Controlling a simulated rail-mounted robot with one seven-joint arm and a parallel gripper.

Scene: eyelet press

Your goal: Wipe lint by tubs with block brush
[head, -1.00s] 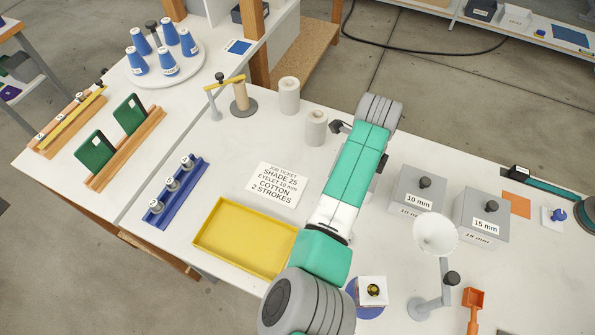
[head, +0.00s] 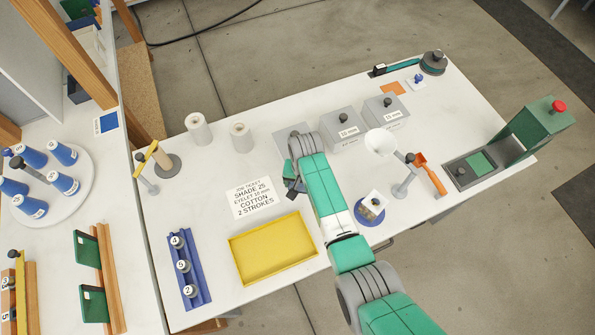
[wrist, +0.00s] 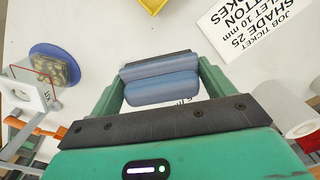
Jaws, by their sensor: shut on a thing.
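My gripper (wrist: 160,92) is shut on a blue-grey block, the block brush (wrist: 162,88), which spans between its fingers in the wrist view. In the head view my gripper (head: 293,184) is just right of the job ticket, above the white bench, with the brush mostly hidden by the wrist. I cannot tell if the brush touches the bench. The two grey tubs, marked 10 mm (head: 343,143) and 15 mm (head: 392,116), stand to its right, apart from it. I cannot make out any lint.
The job ticket (head: 254,197) lies left of my gripper and the yellow tray (head: 272,277) in front. White rolls (head: 198,130) stand behind. A blue round base with a white card (head: 369,214), a white funnel (head: 381,141) and a green press (head: 532,130) are to the right.

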